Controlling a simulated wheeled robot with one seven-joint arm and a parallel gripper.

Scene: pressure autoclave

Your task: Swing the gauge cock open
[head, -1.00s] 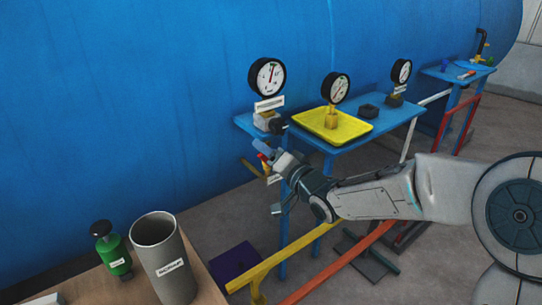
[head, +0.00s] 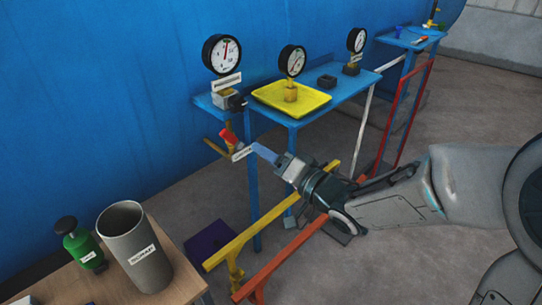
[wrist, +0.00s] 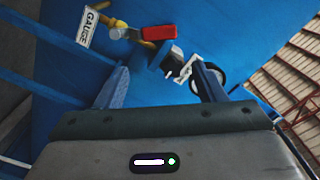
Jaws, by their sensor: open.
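The gauge cock is a short red lever (head: 229,138) on a thin yellow pipe (head: 214,146), below the left end of the blue shelf. In the wrist view the red lever (wrist: 158,33) lies beyond and between my fingertips, roughly sideways, with the yellow pipe (wrist: 120,24) behind it. A white tag reading GAUGE (wrist: 86,26) hangs beside it. My gripper (head: 262,151) is to the right of the lever and slightly lower, apart from it. In the wrist view my gripper (wrist: 160,78) has its two blue fingers spread with nothing between them.
The blue shelf (head: 335,107) carries dial gauges (head: 222,54) and a yellow tray (head: 312,103). Yellow (head: 270,220) and orange (head: 290,258) rails run below my arm. A grey cylinder (head: 135,250) and a green bottle (head: 82,250) stand on a wooden table at lower left.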

